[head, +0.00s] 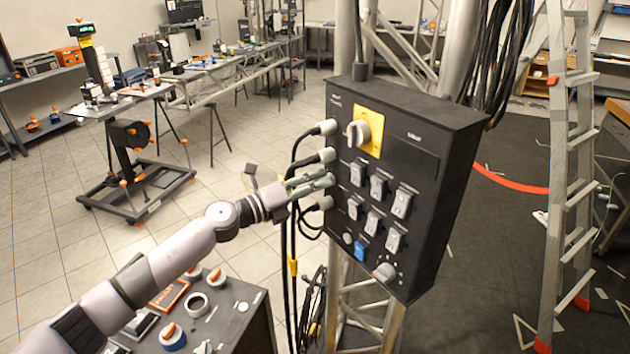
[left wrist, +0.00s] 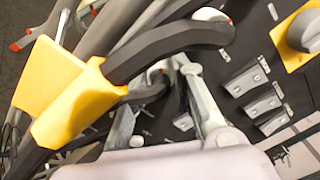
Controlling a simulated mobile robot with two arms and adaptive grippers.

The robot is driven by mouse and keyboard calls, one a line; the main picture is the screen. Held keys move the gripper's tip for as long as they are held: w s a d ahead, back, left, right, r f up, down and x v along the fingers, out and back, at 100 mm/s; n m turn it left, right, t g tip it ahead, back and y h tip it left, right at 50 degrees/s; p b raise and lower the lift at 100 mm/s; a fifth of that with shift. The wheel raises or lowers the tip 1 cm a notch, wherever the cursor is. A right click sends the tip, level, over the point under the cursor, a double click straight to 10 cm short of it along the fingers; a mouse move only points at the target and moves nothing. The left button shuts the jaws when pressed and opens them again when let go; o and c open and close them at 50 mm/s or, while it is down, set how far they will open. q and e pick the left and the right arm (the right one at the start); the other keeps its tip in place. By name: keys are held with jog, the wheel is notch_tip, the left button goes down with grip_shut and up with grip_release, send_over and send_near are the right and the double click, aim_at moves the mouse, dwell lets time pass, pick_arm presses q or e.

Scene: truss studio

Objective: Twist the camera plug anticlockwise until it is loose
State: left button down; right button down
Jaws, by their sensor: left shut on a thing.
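A black control box (head: 405,185) hangs on the metal truss. Grey plugs with black cables sit in its left side: an upper plug (head: 327,127), a middle plug (head: 327,155) and a lower plug (head: 324,203). My left gripper (head: 327,180) reaches the left side between the middle and lower plugs. It is shut on what appears to be the camera plug, mostly hidden by the fingers. In the left wrist view the gripper fingers (left wrist: 203,95) show close to the box, partly behind a black cable (left wrist: 170,45). No plug label is readable. My right gripper is out of view.
The box front carries a yellow rotary switch plate (head: 369,133), several grey switches and a blue one (head: 361,249). A yellow cable sleeve (left wrist: 65,90) crosses close to the wrist camera. A ladder (head: 572,150) stands right; a cart (head: 245,320) with tape rolls stands below my arm.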

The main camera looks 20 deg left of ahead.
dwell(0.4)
pick_arm(q)
jog(key=c, duration=1.4)
grip_release()
jog(key=shift+o, duration=0.2)
jog(key=v, duration=1.2)
